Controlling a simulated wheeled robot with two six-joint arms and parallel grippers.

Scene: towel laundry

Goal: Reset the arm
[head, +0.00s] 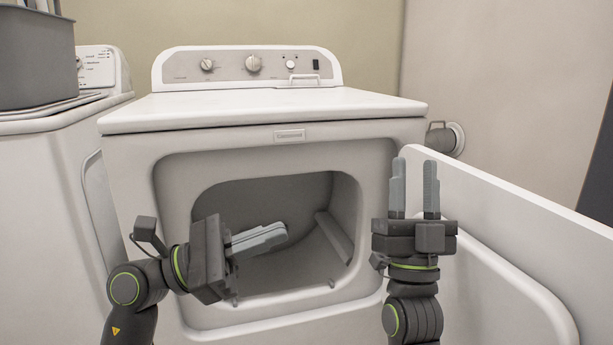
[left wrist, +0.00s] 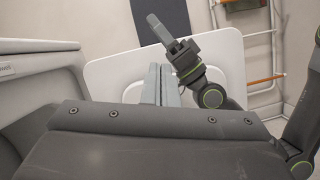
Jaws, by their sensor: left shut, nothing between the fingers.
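My left gripper (head: 278,233) is in front of the dryer opening in the head view, pointing right. Its grey fingers are together and hold nothing; they also show in the left wrist view (left wrist: 162,84). My right gripper (head: 415,170) points up in front of the dryer's right edge, beside the open door. Its two fingers stand apart with an empty gap between them. Part of the right arm and its gripper (left wrist: 158,28) also shows in the left wrist view.
The white dryer (head: 270,113) stands open, and its visible drum interior (head: 300,260) looks empty. Its white door (head: 520,215) is swung out to the right. A second white machine (head: 40,200) stands at left with a grey basket (head: 38,70) on top. A vent pipe (head: 440,138) meets the wall.

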